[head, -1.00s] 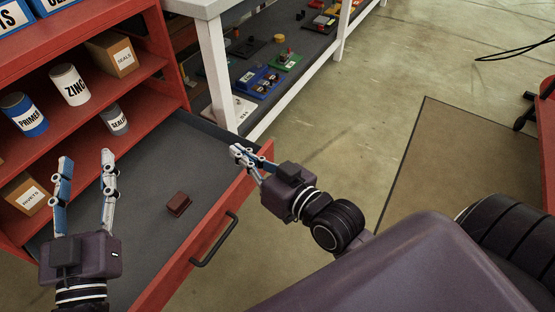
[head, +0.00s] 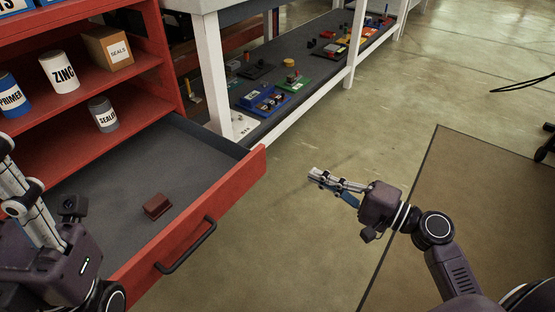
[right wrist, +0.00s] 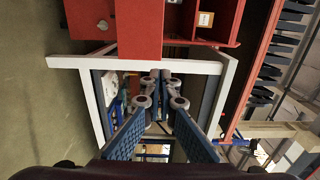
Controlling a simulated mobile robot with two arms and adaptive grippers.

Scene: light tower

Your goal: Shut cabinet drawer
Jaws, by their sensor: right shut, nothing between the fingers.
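The cabinet drawer (head: 100,180) is pulled well out of the red cabinet (head: 150,100). Its red front (head: 225,200) carries a dark bar handle (head: 188,246), and a small brown block (head: 157,206) lies on its grey floor. My right gripper (head: 315,176) is shut and empty, to the right of the drawer front and apart from it. In the right wrist view its fingertips (right wrist: 161,76) are together, with a red panel (right wrist: 140,28) beyond. My left gripper (head: 22,195) is at the left edge, over the drawer's near left part; its fingertips are partly cut off.
Cabinet shelves hold a zinc can (head: 60,72), a primer can (head: 12,97), a sealer can (head: 102,114) and a seals box (head: 108,50). A white-legged bench (head: 218,75) with parts on its lower shelf stands behind the drawer.

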